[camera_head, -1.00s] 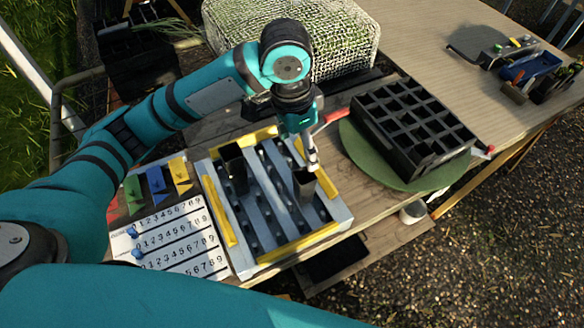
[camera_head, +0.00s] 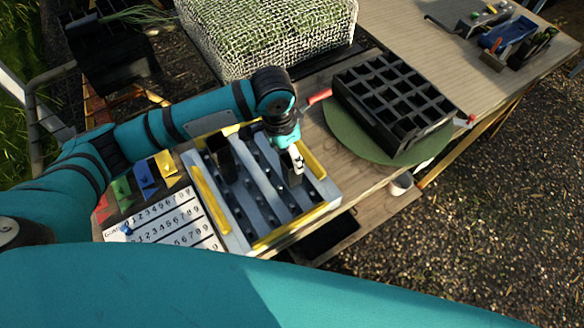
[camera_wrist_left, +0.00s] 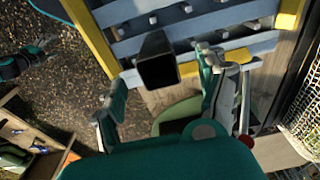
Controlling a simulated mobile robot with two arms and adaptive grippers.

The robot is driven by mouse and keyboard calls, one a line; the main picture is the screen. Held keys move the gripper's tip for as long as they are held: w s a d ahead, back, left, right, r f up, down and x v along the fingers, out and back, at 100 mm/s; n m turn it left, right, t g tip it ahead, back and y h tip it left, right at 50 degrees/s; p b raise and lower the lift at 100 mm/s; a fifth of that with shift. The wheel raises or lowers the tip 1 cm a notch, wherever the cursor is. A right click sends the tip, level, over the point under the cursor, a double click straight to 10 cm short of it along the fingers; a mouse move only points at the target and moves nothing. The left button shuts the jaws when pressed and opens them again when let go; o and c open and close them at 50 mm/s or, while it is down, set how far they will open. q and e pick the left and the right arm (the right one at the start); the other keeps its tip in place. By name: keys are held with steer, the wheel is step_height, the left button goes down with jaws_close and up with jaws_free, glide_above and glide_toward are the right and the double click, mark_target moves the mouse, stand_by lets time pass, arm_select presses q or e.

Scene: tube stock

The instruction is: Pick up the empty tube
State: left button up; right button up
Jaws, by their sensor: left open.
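The dark square tube (camera_head: 296,179) stands upright in the right part of the grey rack (camera_head: 231,233) with yellow edge strips. In the left wrist view, I look down into its dark open top (camera_wrist_left: 157,62); no contents show. My left gripper (camera_head: 291,160) is open, pointing down at this tube. In the left wrist view, the open fingers of my left gripper (camera_wrist_left: 163,75) stand on either side of it; whether they touch it is unclear. A second dark tube (camera_head: 220,155) stands in the rack's left part. My right gripper (camera_wrist_left: 35,58) seems to show small at the left edge.
A black crate with many compartments (camera_head: 395,100) sits on a green round mat (camera_head: 366,148) to the right. A numbered board (camera_head: 170,225) and coloured flags (camera_head: 146,172) lie left of the rack. A netted bale (camera_head: 270,35) stands behind. Several tools (camera_head: 510,38) lie far right.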

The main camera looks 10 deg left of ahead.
mark_target(292, 171)
arm_select(q)
steer(key=f, duration=0.1)
steer(key=f+p, duration=0.1)
steer(key=f, duration=0.1)
steer(key=d+f, duration=0.1)
steer(key=f, duration=0.1)
steer(key=shift+w+p, duration=0.25)
steer(key=shift+p, duration=0.05)
steer(key=c, duration=0.9)
